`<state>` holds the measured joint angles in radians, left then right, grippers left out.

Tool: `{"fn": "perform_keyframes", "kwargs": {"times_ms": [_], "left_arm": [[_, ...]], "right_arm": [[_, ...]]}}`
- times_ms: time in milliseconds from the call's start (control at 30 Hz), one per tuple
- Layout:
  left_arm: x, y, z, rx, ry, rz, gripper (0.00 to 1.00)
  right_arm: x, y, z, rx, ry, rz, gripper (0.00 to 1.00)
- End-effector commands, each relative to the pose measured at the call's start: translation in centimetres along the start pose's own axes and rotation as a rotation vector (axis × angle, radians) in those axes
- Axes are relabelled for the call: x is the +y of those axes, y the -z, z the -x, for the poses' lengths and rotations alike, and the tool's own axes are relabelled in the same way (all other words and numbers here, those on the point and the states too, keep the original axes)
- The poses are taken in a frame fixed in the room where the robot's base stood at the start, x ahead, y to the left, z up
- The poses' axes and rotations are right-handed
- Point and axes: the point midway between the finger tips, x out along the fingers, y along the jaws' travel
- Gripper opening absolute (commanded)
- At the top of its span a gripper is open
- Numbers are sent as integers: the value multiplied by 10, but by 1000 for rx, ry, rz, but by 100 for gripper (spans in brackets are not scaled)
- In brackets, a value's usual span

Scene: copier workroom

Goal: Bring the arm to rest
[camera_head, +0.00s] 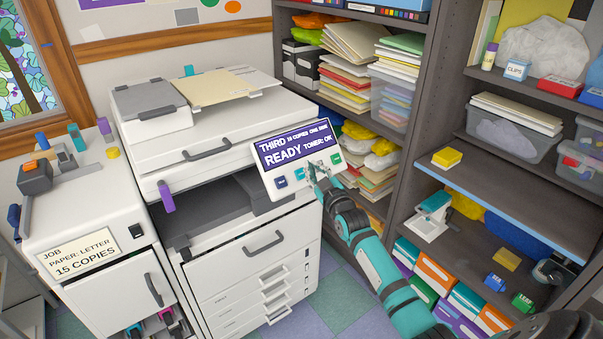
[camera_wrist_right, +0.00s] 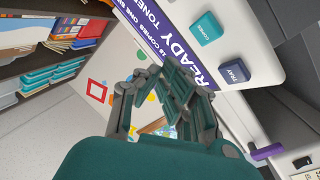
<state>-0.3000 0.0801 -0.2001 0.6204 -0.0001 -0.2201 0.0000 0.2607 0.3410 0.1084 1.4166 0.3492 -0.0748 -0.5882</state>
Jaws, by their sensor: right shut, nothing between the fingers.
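My right arm (camera_head: 376,265), teal and black, reaches up from the lower right in the head view. Its gripper (camera_head: 317,178) is shut and empty, in front of the lower edge of the copier's control panel (camera_head: 262,178). The wrist view shows the closed fingers (camera_wrist_right: 172,88) overlapping the panel's display; I cannot tell whether they touch it. The display reads "READY" and "TONER: OK". A teal "COPIES" button (camera_wrist_right: 204,28) and a dark blue "TRAY" button (camera_wrist_right: 233,72) sit beside it. My left gripper is out of view.
The copier (camera_head: 250,250) stands left of the arm. Open shelves with paper stacks (camera_head: 360,45) rise behind it. A shelf unit with a blue-edged shelf (camera_head: 500,200) stands close on the right. A white cabinet (camera_head: 100,225) with a job sign stands left.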

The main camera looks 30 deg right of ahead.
Motion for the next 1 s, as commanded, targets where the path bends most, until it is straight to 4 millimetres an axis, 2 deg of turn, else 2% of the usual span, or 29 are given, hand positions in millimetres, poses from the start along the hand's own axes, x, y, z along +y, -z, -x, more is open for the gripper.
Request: {"fn": "perform_keyframes", "kwargs": {"times_ms": [467,567,667,767,867,1000], "left_arm": [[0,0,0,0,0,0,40],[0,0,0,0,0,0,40],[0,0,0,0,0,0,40],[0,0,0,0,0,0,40],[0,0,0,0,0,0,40],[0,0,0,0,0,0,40]], "right_arm": [[0,0,0,0,0,0,0],[-6,-7,2,-13,9,-3,0],[-27,-33,10,-65,43,-17,0],[-64,-79,29,-157,103,-38,0],[-108,-133,60,-273,173,-65,0],[-167,-204,117,-435,267,-98,0]]}}
